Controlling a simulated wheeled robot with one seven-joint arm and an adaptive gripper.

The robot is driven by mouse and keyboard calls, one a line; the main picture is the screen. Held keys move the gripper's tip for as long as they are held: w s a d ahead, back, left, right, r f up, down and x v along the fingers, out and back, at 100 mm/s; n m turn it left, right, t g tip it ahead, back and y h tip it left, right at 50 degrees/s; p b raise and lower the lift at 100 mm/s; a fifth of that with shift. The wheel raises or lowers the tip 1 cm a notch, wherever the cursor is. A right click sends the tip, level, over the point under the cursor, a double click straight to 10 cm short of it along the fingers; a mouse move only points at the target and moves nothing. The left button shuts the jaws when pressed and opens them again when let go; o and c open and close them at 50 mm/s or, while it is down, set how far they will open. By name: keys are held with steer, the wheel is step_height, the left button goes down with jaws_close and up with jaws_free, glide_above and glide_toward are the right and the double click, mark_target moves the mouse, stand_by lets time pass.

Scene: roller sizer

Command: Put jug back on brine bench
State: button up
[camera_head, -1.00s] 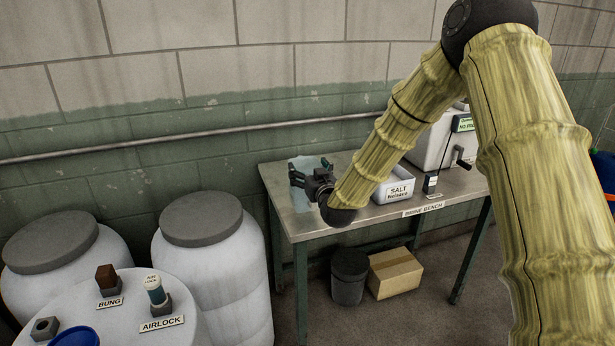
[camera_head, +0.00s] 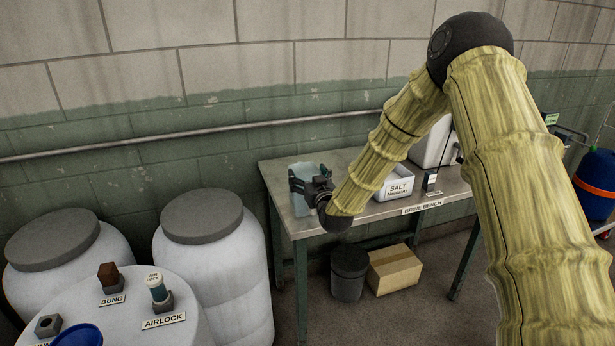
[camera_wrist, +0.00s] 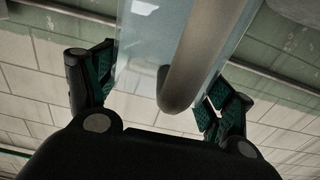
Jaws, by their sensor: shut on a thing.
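The jug (camera_head: 303,197) is a pale translucent vessel at the left end of the brine bench (camera_head: 334,225). My gripper (camera_head: 303,180) is around it, with dark fingers on its near side. In the wrist view the jug (camera_wrist: 140,50) is close up, with a thick grey curved handle (camera_wrist: 190,75) between my fingers (camera_wrist: 160,95). The fingers have green pads and close on the jug from both sides. The jug looks upright. Whether its base touches the bench top is hard to tell.
A dark bucket (camera_head: 348,275) and a cardboard box (camera_head: 394,270) are below. Large white barrels (camera_head: 215,270) stand at left. A blue drum (camera_head: 597,180) is at right.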

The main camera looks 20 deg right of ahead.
steer(key=o, duration=2)
steer(key=shift+f, duration=0.1)
steer(key=s+b, duration=0.2)
steer(key=s, duration=1)
steer(key=s+a+f+g, duration=0.1)
steer(key=s+f+g, duration=0.2)
steer(key=s+f, duration=0.55)
steer(key=s+a+f+g, duration=0.25)
steer(key=s+f, duration=0.35)
steer(key=f, duration=0.6)
steer(key=s+f+g, duration=0.4)
steer(key=s+f, duration=0.3)
steer(key=f, duration=0.3)
steer(key=s+f+g, duration=0.2)
steer(key=s+f, duration=0.2)
steer(key=s, duration=0.5)
steer(key=s+f+g, duration=0.3)
steer(key=s, duration=0.6)
steer(key=s+f+g, duration=0.3)
steer(key=s+f, duration=0.1)
steer(key=s, duration=0.6)
steer(key=shift+a+f+m+g+h, duration=0.25)
steer(key=shift+a+f+m+h, duration=0.05)
steer(key=shift+f+m, duration=0.1)
